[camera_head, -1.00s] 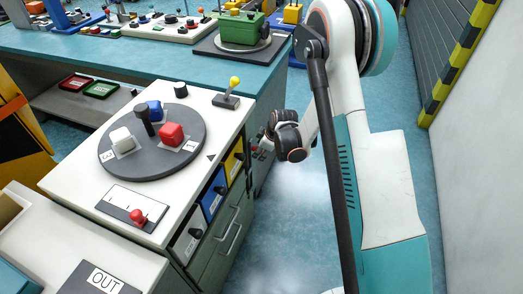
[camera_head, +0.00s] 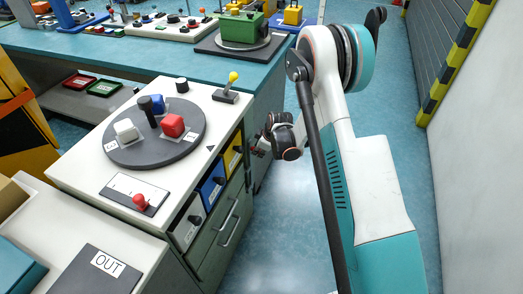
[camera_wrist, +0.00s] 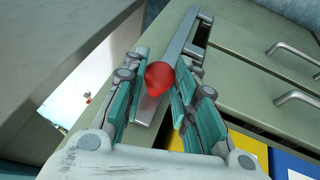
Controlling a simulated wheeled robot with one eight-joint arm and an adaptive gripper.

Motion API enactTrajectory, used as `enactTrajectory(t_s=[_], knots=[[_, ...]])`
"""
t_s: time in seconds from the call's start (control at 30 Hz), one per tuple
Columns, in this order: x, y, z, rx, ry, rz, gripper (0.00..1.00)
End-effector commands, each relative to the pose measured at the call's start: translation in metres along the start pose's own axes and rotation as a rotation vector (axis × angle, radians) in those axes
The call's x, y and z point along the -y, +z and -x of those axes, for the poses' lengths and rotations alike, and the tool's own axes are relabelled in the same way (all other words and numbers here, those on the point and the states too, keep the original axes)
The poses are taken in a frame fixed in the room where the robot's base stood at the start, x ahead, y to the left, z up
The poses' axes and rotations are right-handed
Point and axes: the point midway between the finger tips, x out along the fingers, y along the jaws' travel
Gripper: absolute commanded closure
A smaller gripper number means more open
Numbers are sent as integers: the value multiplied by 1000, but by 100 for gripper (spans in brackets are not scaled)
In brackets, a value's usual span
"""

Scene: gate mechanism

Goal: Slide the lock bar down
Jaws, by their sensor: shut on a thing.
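In the wrist view the lock bar (camera_wrist: 182,42) is a flat grey metal bar running along the green cabinet face. A red ball knob (camera_wrist: 159,78) stands on it. My gripper (camera_wrist: 157,85) has its teal-padded fingers on either side of the knob and is shut on it. In the head view my gripper (camera_head: 262,143) is at the right side of the drawer cabinet, small and partly hidden by my wrist. The lock bar cannot be made out there.
The white-topped cabinet (camera_head: 75,172) carries a grey turntable (camera_head: 187,143) with coloured blocks. Yellow, blue and white drawers (camera_head: 187,225) face the aisle. Metal handles (camera_wrist: 290,48) show in the wrist view. The blue floor (camera_head: 285,230) beside the cabinet is clear.

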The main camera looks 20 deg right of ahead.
Motion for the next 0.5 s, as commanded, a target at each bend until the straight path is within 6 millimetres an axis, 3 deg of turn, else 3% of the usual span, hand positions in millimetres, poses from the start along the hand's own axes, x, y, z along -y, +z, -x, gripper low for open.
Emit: enactTrajectory(t_s=[0.37,0.4,0.47,0.5], knots=[[-1,0,-5,2,-3,0,100],[0,0,-5,2,-3,1,65],[-1,0,-5,2,-2,0,53],[-1,0,-5,2,-2,0,53]])
